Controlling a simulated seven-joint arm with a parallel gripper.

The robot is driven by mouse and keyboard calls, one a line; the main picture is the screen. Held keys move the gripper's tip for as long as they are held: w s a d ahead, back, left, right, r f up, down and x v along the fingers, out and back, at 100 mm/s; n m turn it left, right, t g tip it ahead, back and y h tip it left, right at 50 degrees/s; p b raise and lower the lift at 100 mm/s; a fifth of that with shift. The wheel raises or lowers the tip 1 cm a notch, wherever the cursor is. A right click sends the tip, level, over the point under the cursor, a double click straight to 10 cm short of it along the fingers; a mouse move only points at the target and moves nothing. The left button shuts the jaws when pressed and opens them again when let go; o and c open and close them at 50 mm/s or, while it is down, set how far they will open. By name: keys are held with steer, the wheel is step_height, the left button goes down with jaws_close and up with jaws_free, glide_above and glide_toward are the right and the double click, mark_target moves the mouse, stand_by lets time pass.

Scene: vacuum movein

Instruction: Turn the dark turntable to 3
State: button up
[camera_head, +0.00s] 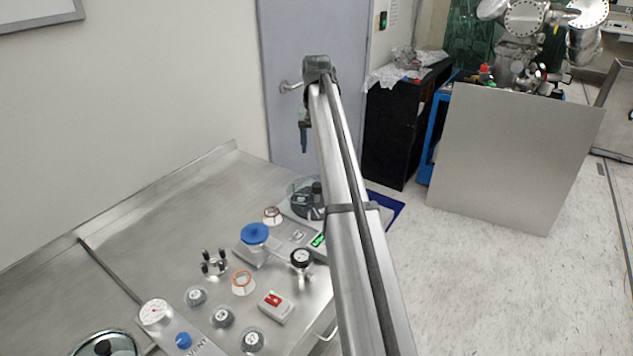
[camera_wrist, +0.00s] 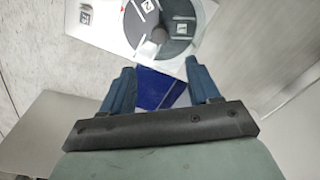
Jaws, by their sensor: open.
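The dark turntable (camera_head: 303,204) sits on a pale base at the far right part of the steel bench, partly hidden behind my arm. In the wrist view the dark turntable (camera_wrist: 178,22) is at the top, cut off by the frame edge. It has a grey upright knob near its rim and white markers, too small to read surely. A small dark-and-white label sits on the base to its left. My gripper (camera_wrist: 160,66) is open and empty, its two blue-grey fingers apart. In the head view my gripper (camera_head: 304,140) hangs above and beyond the turntable, not touching it.
A blue-capped valve (camera_head: 254,235), a black-rimmed gauge (camera_head: 301,258), a red-and-white switch box (camera_head: 275,306) and several knobs stand on the bench nearby. A blue object (camera_head: 385,212) lies low beyond the bench edge. The bench's left side is mostly clear.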

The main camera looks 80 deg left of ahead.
mark_target(316, 184)
step_height(316, 184, down, 13)
steer(key=shift+r, duration=0.1)
stand_by(0.4)
jaws_close()
stand_by(0.6)
